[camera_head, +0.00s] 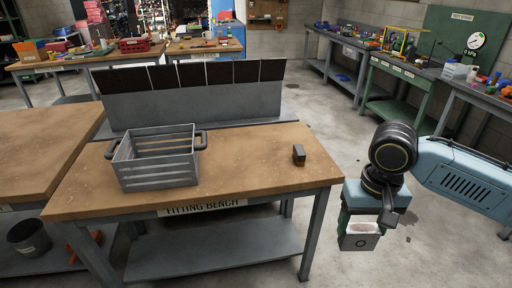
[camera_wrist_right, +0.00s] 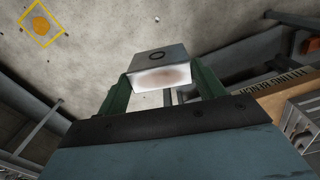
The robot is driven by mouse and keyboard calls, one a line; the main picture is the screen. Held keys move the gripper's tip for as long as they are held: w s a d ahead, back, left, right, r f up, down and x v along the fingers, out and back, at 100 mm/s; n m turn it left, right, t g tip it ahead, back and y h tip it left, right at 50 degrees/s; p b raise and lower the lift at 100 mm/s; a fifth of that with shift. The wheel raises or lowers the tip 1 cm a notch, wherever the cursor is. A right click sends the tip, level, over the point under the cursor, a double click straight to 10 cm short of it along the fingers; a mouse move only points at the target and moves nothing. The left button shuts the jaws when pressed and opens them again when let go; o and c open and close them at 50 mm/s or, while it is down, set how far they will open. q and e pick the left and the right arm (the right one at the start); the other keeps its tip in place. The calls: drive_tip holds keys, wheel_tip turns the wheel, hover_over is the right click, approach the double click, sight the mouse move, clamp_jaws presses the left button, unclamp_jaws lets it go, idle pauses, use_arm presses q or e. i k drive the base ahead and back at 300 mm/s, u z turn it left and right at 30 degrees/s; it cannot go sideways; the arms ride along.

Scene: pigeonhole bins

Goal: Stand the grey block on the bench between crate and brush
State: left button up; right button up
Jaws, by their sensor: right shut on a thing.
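The grey block (camera_head: 361,241) is held in my right gripper (camera_head: 360,225), out past the bench's right end and over the floor. In the right wrist view the block (camera_wrist_right: 160,57) sits between the two green fingers, with a dark ring mark on one face and a pale face towards the camera. The grey slatted crate (camera_head: 157,178) with dark handles stands on the left part of the wooden bench (camera_head: 240,170). A small brown and dark thing, seemingly the brush (camera_head: 299,155), stands near the bench's right end. My left gripper is out of view.
Bare wood lies between crate and brush. A grey rack with a row of dark panels (camera_head: 190,76) stands behind the bench. Another wooden bench (camera_head: 45,150) adjoins at left. A dark bucket (camera_head: 28,238) stands below at left. Open floor lies to the right.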

sight(257, 164)
drive_tip(key=z, duration=0.5)
drive_tip(key=i, duration=1.25)
drive_tip(key=u, duration=0.9)
drive_tip(key=i, duration=0.55)
drive_tip(key=u, duration=0.55)
